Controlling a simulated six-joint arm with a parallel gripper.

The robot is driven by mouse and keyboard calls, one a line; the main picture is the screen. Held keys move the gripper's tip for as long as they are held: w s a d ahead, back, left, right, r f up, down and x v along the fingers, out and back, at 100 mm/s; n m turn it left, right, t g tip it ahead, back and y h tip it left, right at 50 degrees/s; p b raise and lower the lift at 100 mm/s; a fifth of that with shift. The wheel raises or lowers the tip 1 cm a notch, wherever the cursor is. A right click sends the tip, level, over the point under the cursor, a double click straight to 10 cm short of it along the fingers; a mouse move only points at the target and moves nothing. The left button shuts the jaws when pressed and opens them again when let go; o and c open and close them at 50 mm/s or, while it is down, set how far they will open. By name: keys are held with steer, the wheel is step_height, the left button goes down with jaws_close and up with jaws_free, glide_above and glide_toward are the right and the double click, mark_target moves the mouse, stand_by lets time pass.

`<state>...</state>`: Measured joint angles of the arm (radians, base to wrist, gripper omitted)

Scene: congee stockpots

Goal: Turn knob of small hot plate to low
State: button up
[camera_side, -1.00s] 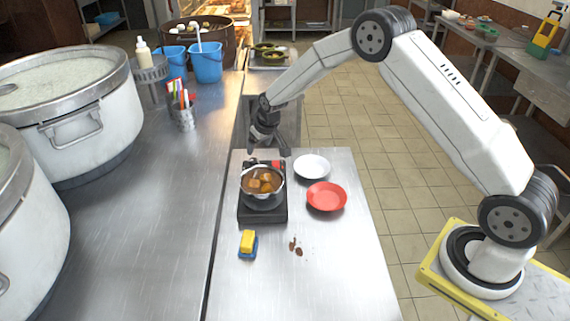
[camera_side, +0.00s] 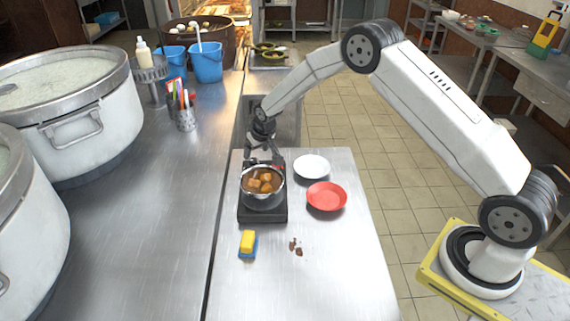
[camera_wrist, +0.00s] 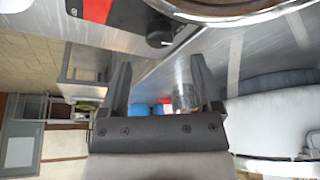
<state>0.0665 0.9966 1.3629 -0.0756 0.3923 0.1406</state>
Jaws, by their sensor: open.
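The small hot plate (camera_side: 276,213) is black and stands on the steel table. A steel pot (camera_side: 263,201) of brown stew with chunks sits on it. My gripper (camera_side: 264,158) is low at the far edge of the hot plate, behind the pot. In the wrist view my gripper (camera_wrist: 161,75) has its two dark fingers spread with nothing between them. The black round knob (camera_wrist: 160,38) shows beyond the fingertips, roughly between them and apart from them. A light mark shows on the knob, but its setting is too small to read. The knob is hidden in the side view.
A white plate (camera_side: 311,167) and a red plate (camera_side: 326,197) lie right of the hot plate. Large stockpots (camera_side: 92,117) stand left. The table's front right is clear.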

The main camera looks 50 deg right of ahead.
mark_target(254, 160)
steer(key=shift+x, duration=2.5)
jaws_close()
steer(key=shift+m+h, duration=0.6)
steer(key=shift+m, duration=0.9)
jaws_free()
